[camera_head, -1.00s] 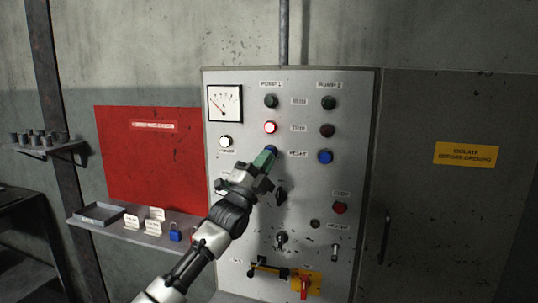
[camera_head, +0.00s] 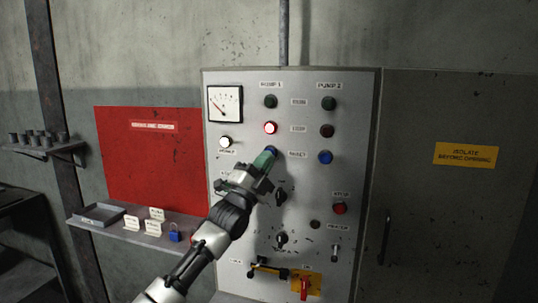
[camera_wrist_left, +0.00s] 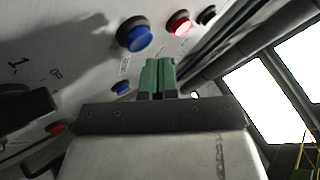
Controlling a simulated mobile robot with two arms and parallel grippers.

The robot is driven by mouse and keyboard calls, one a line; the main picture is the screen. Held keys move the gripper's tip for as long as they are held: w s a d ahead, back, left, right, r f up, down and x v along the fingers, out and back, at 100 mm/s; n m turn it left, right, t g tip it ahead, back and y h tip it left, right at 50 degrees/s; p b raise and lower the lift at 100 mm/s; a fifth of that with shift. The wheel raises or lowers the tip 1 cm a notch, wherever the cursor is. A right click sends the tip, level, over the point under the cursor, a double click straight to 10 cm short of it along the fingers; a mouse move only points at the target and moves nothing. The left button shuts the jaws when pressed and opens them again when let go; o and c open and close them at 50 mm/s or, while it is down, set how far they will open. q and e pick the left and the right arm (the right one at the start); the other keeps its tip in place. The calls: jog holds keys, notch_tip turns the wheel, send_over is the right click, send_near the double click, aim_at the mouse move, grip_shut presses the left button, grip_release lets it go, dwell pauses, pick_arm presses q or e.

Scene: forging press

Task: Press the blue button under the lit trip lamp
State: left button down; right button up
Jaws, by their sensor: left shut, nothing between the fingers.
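The lit red trip lamp (camera_head: 270,128) glows in the PUMP 1 column of the grey panel; it also shows in the left wrist view (camera_wrist_left: 180,24). The blue button (camera_head: 272,150) below it is partly covered by my left gripper (camera_head: 267,157) in the head view. In the left wrist view this blue button (camera_wrist_left: 135,35) is fully seen, just beyond the green fingertips (camera_wrist_left: 158,62). The fingers are shut and empty, with a visible offset from the button; contact cannot be told. The PUMP 2 trip lamp (camera_head: 327,131) is dark, with its own blue button (camera_head: 325,157) below. My right gripper is out of view.
The panel also carries a gauge (camera_head: 225,104), a lit white lamp (camera_head: 225,142), a red stop button (camera_head: 340,208), black selector knobs and a red-yellow switch (camera_head: 304,287) low down. A shelf (camera_head: 150,240) with a blue padlock (camera_head: 175,233) is at left.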

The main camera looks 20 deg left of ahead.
pick_arm(q)
jog(key=shift+w, duration=0.15)
dwell(0.6)
jog(key=shift+w, duration=0.3)
jog(key=shift+w+b, duration=0.35)
jog(key=shift+w, duration=0.05)
dwell(0.6)
jog(key=shift+s, duration=0.85)
jog(key=s+p, duration=0.1)
jog(key=s, duration=0.4)
jog(key=shift+a, duration=0.1)
dwell(0.3)
dwell(0.5)
